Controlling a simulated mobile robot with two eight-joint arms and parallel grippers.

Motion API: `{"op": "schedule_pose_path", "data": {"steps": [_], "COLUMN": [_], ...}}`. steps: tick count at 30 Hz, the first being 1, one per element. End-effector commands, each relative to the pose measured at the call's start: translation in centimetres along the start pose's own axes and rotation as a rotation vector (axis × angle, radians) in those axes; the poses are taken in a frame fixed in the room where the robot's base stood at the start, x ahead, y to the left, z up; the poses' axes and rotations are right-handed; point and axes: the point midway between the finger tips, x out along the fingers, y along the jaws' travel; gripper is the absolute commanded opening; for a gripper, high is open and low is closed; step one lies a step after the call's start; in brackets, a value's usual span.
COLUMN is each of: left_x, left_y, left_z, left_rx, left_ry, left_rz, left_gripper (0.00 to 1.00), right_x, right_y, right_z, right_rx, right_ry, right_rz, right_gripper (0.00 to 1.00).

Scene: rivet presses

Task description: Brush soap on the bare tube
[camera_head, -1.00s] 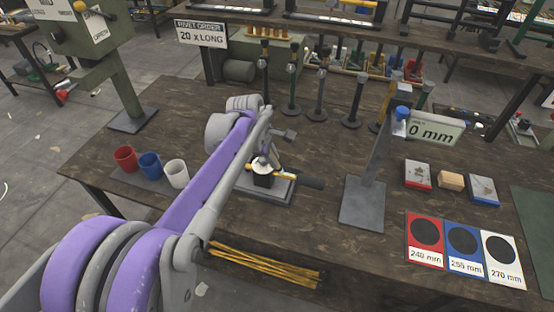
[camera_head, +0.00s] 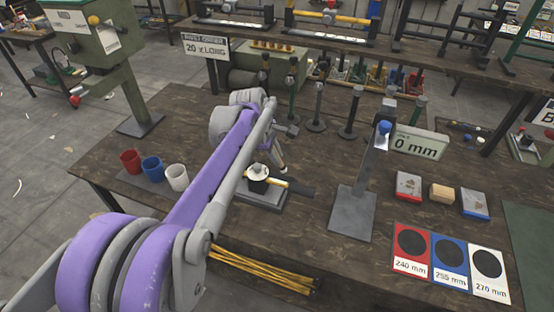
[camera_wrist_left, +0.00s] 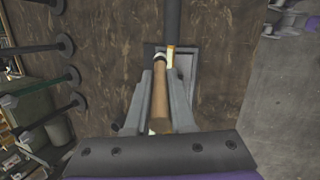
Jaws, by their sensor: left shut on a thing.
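My left gripper (camera_head: 274,158) is shut on a brush, whose brown wooden handle (camera_wrist_left: 159,98) and pale tip show between the fingers in the left wrist view. A yellow tube (camera_head: 279,180) with a black sleeve (camera_head: 302,188) on its right end lies across a grey fixture (camera_head: 262,203). In the left wrist view the tube's pale yellow part (camera_wrist_left: 171,58) shows just beside the brush tip; I cannot tell whether they touch. A pale round-topped piece (camera_head: 258,172) sits on the fixture, close below the gripper. My right gripper is out of view.
Red (camera_head: 130,160), blue (camera_head: 152,167) and white (camera_head: 177,178) cups stand left. A gauge stand (camera_head: 352,205) reading 0 mm rises right of the fixture. Yellow rods (camera_head: 262,270) lie at the front edge. Dark posts stand behind. Coloured length cards (camera_head: 411,250) lie right.

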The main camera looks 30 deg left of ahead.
Motion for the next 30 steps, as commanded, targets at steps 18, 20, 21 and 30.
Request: {"op": "schedule_pose_path", "data": {"steps": [18,20,21,30], "left_x": [-2.2,-2.2,-2.2,-2.0], "left_y": [1.2,1.2,1.2,1.1], "left_z": [0.1,0.1,0.1,0.0], "left_rx": [0.006,0.006,0.006,0.005], "left_ry": [-0.001,-0.002,-0.002,0.002], "left_rz": [-0.002,-0.002,-0.002,-0.007], "left_gripper": [0.0,0.0,0.0,0.0], "right_x": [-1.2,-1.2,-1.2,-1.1], "right_y": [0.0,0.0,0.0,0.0], "right_z": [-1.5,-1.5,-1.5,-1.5], "right_rx": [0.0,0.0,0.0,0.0], "right_ry": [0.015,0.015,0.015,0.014], "right_rz": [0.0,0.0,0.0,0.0], "right_gripper": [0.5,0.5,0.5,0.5]}}
